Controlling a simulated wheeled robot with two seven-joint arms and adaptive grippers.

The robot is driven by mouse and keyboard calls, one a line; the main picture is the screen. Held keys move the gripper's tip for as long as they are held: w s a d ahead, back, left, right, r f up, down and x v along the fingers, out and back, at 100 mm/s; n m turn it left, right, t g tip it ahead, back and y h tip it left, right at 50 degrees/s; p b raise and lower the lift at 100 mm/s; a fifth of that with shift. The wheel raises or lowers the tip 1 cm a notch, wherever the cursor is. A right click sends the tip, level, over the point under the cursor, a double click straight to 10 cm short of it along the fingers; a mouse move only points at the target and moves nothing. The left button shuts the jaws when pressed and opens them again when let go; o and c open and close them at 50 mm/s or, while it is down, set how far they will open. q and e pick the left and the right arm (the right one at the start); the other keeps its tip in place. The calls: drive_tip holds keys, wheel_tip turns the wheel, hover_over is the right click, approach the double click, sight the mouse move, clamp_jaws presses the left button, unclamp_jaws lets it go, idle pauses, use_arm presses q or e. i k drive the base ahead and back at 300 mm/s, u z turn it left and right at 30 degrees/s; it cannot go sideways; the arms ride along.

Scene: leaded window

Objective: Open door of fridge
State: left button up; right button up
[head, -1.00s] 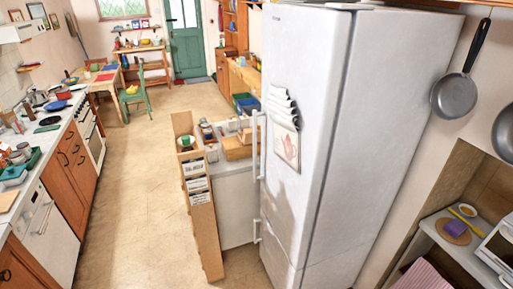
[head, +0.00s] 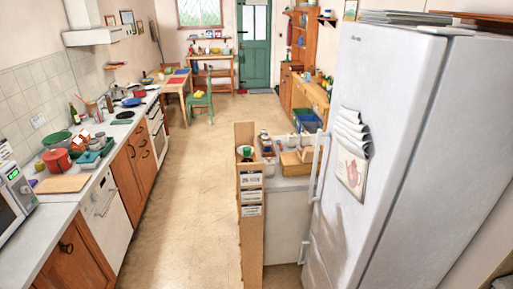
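The tall white fridge (head: 395,140) stands at the right in the head view. Its door is shut, with cloths and a picture sheet (head: 352,170) on its front. The long upright white handle (head: 319,166) is on the left edge of the upper door. A second, lower handle (head: 303,252) shows partly near the bottom. Neither of my grippers is in the view.
A low cabinet with a wooden end panel (head: 250,205) stands just left of the fridge, with boxes and pots on top. Open floor (head: 190,190) runs between it and the left counter (head: 50,225). A green door (head: 255,45) is at the back.

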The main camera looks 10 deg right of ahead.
sight(390, 75)
drive_tip(key=u, duration=0.8)
drive_tip(key=i, duration=1.45)
drive_tip(key=z, duration=0.1)
